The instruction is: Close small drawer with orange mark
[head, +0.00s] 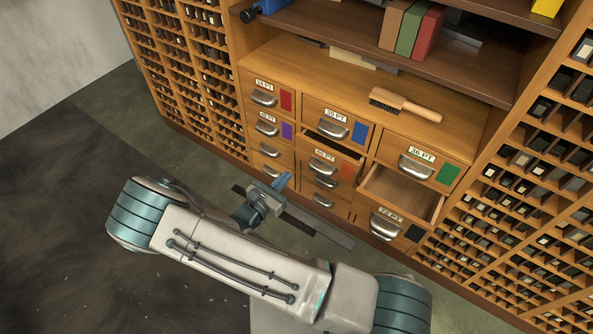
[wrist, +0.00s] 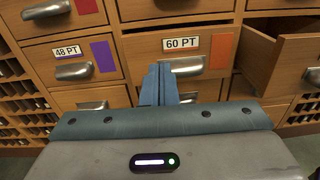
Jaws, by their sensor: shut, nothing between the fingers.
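The small drawer with the orange mark (head: 347,170) is in the middle column of the cabinet, below the blue-marked drawer. It appears pulled out a little, with a dark gap above its front. In the wrist view, its front (wrist: 140,52) carries a 60 PT label, the orange mark and a metal handle (wrist: 190,65). My gripper (head: 283,180) is shut and empty, left of and in front of this drawer. In the wrist view, my gripper's fingertips (wrist: 159,70) overlap the drawer front just left of the handle; whether they touch cannot be told.
The black-marked drawer (head: 388,222) at lower right stands wide open. Red-marked (head: 265,93), purple-marked (head: 268,126), blue-marked (head: 333,126) and green-marked (head: 421,163) drawers surround it. A brush (head: 405,105) lies on the cabinet top. Open floor (head: 75,220) lies to the left.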

